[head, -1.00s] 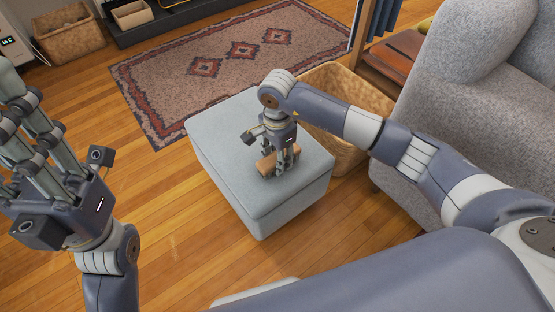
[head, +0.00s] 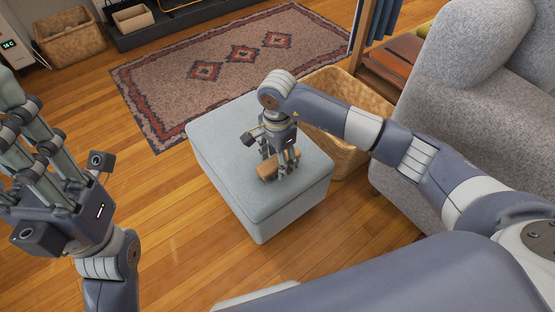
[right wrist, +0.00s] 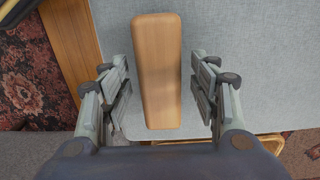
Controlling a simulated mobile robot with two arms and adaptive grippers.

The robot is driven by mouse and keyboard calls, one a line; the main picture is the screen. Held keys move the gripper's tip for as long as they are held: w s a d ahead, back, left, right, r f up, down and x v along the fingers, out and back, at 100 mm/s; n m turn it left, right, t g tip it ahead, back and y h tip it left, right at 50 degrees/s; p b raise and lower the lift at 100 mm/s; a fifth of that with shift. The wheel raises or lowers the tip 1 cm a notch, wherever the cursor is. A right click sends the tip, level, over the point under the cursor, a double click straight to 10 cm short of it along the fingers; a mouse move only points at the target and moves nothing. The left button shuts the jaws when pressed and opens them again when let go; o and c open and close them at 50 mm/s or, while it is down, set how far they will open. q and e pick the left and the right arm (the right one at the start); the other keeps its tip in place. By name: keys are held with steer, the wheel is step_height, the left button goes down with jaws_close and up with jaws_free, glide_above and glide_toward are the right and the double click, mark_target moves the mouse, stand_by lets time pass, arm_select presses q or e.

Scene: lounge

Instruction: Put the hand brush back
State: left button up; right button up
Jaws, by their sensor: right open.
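The hand brush (head: 266,171), seen as a wooden block, lies on top of the grey-blue ottoman (head: 225,150). In the right wrist view the brush (right wrist: 158,70) runs lengthwise between the fingers, with a gap on each side; any bristles are hidden beneath it. My right gripper (head: 281,172) points down over the brush, open, its fingers on both sides of it and not closed on it. My left gripper (head: 25,140) is raised at the left edge of the head view, away from the ottoman; its fingertips are partly cut off.
A wicker basket (head: 348,155) stands right behind the ottoman, beside a grey armchair (head: 450,90). A patterned rug (head: 230,65) lies behind. Another basket (head: 70,38) stands at the back left. The wooden floor (head: 185,240) left of the ottoman is clear.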

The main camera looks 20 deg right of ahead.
mark_target(277, 160)
step_height(277, 160, up, 11)
steer(key=p, duration=0.4)
